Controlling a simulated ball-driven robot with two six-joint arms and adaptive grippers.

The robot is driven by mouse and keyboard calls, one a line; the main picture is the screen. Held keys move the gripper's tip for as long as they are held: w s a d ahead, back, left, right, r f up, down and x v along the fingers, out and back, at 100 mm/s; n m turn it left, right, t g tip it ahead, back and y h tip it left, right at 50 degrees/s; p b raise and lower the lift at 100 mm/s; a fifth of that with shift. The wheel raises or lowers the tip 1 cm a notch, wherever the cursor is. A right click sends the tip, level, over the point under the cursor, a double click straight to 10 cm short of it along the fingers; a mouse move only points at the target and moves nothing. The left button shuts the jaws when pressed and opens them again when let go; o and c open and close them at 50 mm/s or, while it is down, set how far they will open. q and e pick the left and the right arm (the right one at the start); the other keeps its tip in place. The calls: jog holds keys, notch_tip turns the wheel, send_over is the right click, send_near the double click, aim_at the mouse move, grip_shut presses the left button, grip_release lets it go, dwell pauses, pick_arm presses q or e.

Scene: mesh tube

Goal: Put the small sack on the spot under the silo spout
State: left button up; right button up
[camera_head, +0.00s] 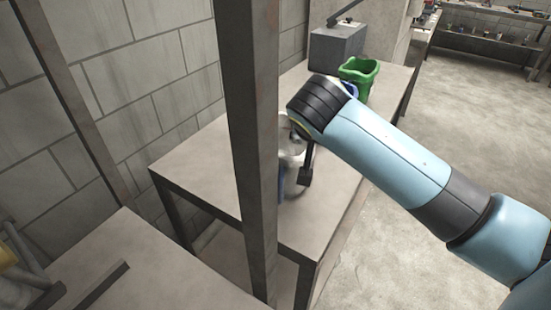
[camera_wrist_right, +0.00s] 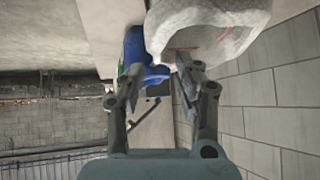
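A pale grey-white sack with red marks (camera_wrist_right: 205,30) fills the top of the right wrist view, close to the fingertips. I cannot tell whether they touch it. My right gripper (camera_wrist_right: 160,72) has its fingers apart, with background visible between them. In the head view my right arm reaches in from the right over a table, and a pale shape (camera_head: 291,150) shows below its wrist, partly hidden by a post; I cannot tell if it is the sack. My left gripper is not in view. I cannot make out the silo spout or the spot.
An upright metal post (camera_head: 252,130) stands in front of the table (camera_head: 205,165). A green bin (camera_head: 359,76) and a grey box (camera_head: 337,45) stand at the table's back. A blue object (camera_wrist_right: 134,50) is beside the sack. Another bench (camera_head: 130,265) is at lower left. The floor right is open.

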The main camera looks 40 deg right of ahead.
jog(key=x, duration=0.4)
jog(key=shift+d+f, duration=0.1)
jog(key=shift+d, duration=0.05)
jog(key=shift+w+d+f, duration=0.3)
jog(key=shift+f, duration=0.1)
jog(key=x, duration=0.5)
jog(key=shift+d, duration=0.15)
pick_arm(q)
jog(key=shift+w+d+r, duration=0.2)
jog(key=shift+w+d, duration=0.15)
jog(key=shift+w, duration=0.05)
pick_arm(e)
jog(key=shift+s, duration=0.1)
grip_shut()
jog(key=shift+r, duration=0.1)
